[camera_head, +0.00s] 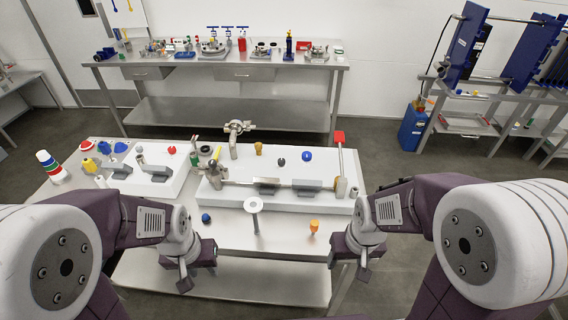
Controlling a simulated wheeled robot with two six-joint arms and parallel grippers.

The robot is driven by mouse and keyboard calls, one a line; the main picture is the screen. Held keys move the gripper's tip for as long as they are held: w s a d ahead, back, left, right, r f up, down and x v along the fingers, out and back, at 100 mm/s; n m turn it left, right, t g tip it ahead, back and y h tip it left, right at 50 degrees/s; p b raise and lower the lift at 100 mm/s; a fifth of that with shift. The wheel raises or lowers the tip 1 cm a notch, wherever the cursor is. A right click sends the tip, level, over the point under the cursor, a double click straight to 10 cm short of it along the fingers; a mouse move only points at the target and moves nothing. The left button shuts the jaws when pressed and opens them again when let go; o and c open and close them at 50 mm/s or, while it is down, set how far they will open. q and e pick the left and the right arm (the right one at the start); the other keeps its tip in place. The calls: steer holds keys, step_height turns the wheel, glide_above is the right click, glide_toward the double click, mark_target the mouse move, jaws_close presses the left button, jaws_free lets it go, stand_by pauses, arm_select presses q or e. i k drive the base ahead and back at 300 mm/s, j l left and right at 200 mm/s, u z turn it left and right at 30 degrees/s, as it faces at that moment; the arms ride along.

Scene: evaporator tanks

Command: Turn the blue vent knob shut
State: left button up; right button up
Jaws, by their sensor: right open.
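Several blue knobs are in view, and I cannot tell for certain which is the vent knob. One round blue knob (306,155) is on the main white board (225,197), toward its back right. Another small blue knob (206,218) is at the front edge of the bench, left of a pale round-topped post (253,206). A blue part (120,147) is on the left white board (165,187). My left gripper (197,275) is open and empty in front of the bench's front edge. My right gripper (352,270) is open and empty, also in front of it, further right. Neither touches a knob.
A horizontal pipe (237,184) crosses the main board. A red-topped lever (339,138) stands at its right end. An orange knob (314,226) is at the front. A clamp fitting (236,128) rises at the back. A second bench (210,71) stands behind.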

mark_target(306, 155)
steer(key=l+u, duration=0.35)
steer(key=k+l+u, duration=0.1)
steer(key=l+u, duration=0.25)
steer(key=l, duration=0.2)
steer(key=k+l+u, duration=0.1)
steer(key=l+u, duration=0.3)
steer(key=k+l+u, duration=0.2)
steer(key=l+u, duration=0.15)
steer(key=k+l+u, duration=0.2)
steer(key=l+u, duration=0.55)
steer(key=l, duration=0.2)
steer(key=l+u, duration=0.35)
steer(key=l, duration=0.3)
steer(key=k+l+u, duration=0.15)
steer(key=l+u, duration=0.25)
steer(key=l, duration=0.15)
